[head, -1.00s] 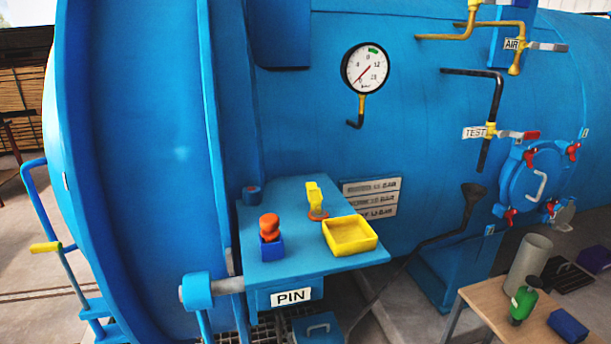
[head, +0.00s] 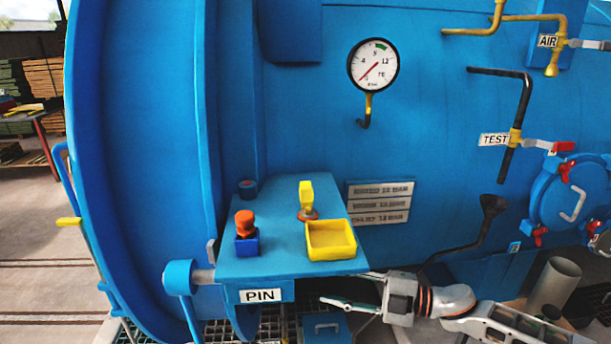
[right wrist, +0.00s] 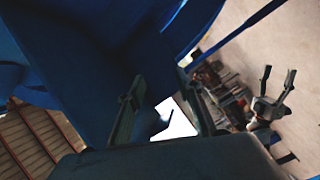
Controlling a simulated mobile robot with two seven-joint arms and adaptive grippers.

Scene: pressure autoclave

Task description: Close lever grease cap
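A yellow upright lever (head: 307,195) on a small orange disc stands on the blue shelf (head: 285,205); I take it for the lever of the grease cap. I cannot tell from here whether the cap is open. My right gripper (head: 342,286) is below the shelf's front right corner, pointing left. Its fingers are spread and empty, apart from the lever. The fingers also frame the right wrist view (right wrist: 165,98), with nothing gripped. A two-fingered gripper (right wrist: 277,82) at the right of that view appears to be my left one, open and empty; the head view does not show it.
On the shelf are a yellow tray (head: 331,257), an orange knob in a blue holder (head: 246,225) and a dark blue ring (head: 247,188). The blue vessel wall with a gauge (head: 373,65) rises behind. A grey cylinder (head: 557,284) stands lower right.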

